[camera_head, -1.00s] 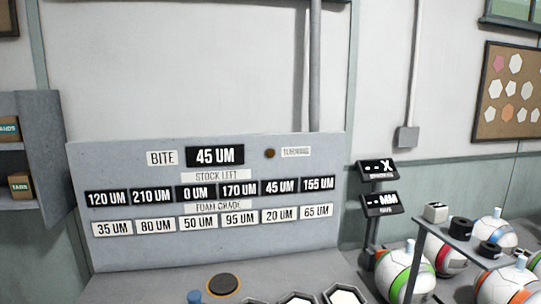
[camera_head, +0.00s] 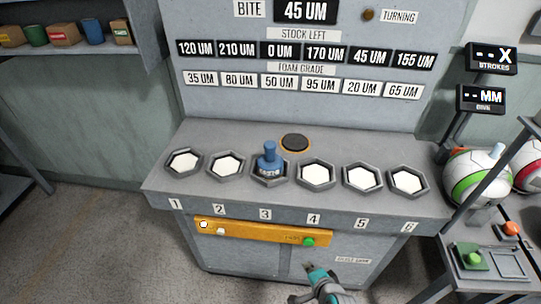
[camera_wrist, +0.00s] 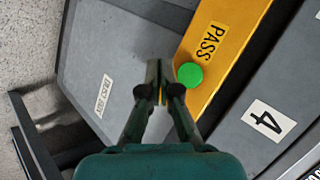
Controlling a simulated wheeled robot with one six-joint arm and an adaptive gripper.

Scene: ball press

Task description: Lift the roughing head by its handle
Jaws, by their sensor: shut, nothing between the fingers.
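A blue head with an upright knob handle (camera_head: 269,155) stands in the hexagonal socket above label 3 on the grey bench. The small lettering on its base is too blurred to read. I take it to be the roughing head. My gripper (camera_head: 309,270) is low in front of the bench, below the yellow bar and well apart from the blue head. In the wrist view its fingers (camera_wrist: 160,82) are shut and empty, close to a green button (camera_wrist: 190,75) on the yellow PASS bar (camera_wrist: 222,38). The blue head is outside the wrist view.
Several white-filled hexagonal sockets, such as the one at 4 (camera_head: 317,173), line the bench top. A dark round pad (camera_head: 295,142) lies behind them. A display board (camera_head: 300,105) rises behind. At right are a rack with balls (camera_head: 478,178) and a green button box (camera_head: 473,257).

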